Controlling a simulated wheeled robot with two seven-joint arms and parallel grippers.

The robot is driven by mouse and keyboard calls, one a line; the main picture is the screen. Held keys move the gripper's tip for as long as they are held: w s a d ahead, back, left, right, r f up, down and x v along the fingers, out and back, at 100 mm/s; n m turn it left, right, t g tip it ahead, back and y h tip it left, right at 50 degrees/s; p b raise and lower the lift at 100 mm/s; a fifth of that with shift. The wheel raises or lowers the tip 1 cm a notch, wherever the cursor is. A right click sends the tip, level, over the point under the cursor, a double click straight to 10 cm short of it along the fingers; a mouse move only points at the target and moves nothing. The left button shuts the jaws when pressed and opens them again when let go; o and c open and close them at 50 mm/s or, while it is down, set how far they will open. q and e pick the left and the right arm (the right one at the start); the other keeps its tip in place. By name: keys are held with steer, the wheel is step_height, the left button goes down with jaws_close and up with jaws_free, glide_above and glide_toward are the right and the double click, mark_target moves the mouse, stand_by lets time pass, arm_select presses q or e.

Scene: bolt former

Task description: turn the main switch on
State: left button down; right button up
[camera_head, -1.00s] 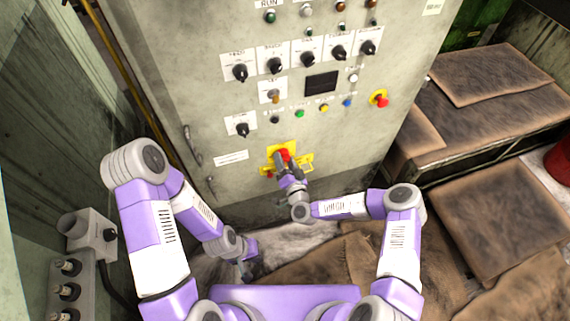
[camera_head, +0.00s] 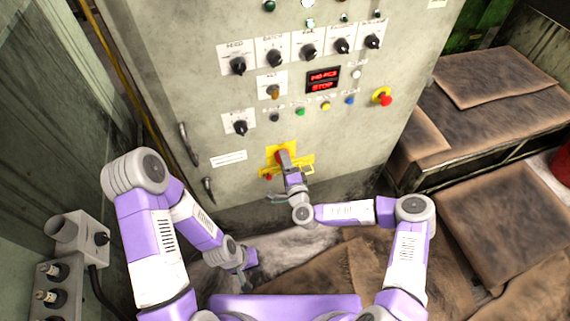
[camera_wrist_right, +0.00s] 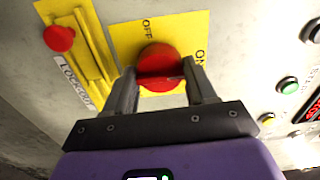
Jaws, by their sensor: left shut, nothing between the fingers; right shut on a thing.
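The main switch is a red rotary knob (camera_wrist_right: 160,68) on a yellow plate (camera_wrist_right: 192,28) marked OFF and ON, low on the grey cabinet front. The red knob also shows in the head view (camera_head: 281,156), partly covered by my right gripper (camera_head: 286,164). In the wrist view my right gripper (camera_wrist_right: 163,84) has one finger on each side of the knob and is shut on it. The knob's exact pointer direction is hard to tell. My left gripper (camera_head: 243,284) is shut and empty, low in front of the cabinet, away from the switch.
A yellow lockout strip (camera_wrist_right: 88,58) with a red button (camera_wrist_right: 60,38) sits beside the switch. Above are several black selector knobs, coloured buttons, a lit red-text display (camera_head: 322,79) and a red emergency stop (camera_head: 385,99). A cabinet handle (camera_head: 188,143) is at left.

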steer(key=shift+m, duration=0.3)
stand_by(0.4)
steer(key=o, duration=1)
steer(key=shift+o, duration=0.2)
steer(key=p+v, duration=0.1)
steer(key=v, duration=0.6)
steer(key=shift+s+p, duration=0.25)
steer(key=shift+p, duration=0.15)
